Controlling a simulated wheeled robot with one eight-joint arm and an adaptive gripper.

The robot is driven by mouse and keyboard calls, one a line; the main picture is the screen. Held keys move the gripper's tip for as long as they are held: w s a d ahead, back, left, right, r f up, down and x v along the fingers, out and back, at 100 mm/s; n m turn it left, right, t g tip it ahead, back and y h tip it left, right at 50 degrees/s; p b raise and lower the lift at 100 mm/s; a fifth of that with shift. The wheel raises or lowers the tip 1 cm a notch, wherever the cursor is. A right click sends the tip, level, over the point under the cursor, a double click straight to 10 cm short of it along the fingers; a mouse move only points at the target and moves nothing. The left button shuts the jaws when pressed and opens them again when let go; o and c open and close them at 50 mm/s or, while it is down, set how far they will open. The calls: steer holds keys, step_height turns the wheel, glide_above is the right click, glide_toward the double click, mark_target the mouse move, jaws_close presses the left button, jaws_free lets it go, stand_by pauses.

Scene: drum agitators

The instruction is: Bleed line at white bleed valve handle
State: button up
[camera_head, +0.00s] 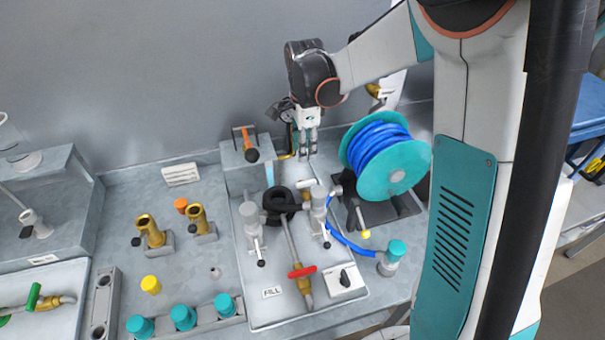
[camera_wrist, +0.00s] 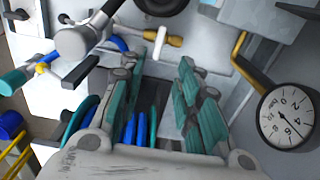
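A small white handle (camera_head: 307,183), which looks like the bleed valve handle, sits at the back of the fill panel, between the two grey valve bodies. In the wrist view the pale handle (camera_wrist: 163,38) with a brass end lies just beyond my fingertips, near the left finger. My gripper (camera_head: 307,156) points down above and behind the handle. In the wrist view my gripper (camera_wrist: 172,62) has its teal fingers apart with nothing held between them. I cannot tell whether a finger touches the handle.
A blue hose reel (camera_head: 385,158) stands close to the right of my gripper. A pressure gauge (camera_wrist: 288,116) and a brass pipe (camera_wrist: 246,62) are at the right in the wrist view.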

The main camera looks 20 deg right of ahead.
mark_target(304, 182)
step_height(304, 182, down, 13)
steer(key=b, duration=0.3)
steer(key=shift+f, duration=0.15)
jaws_close()
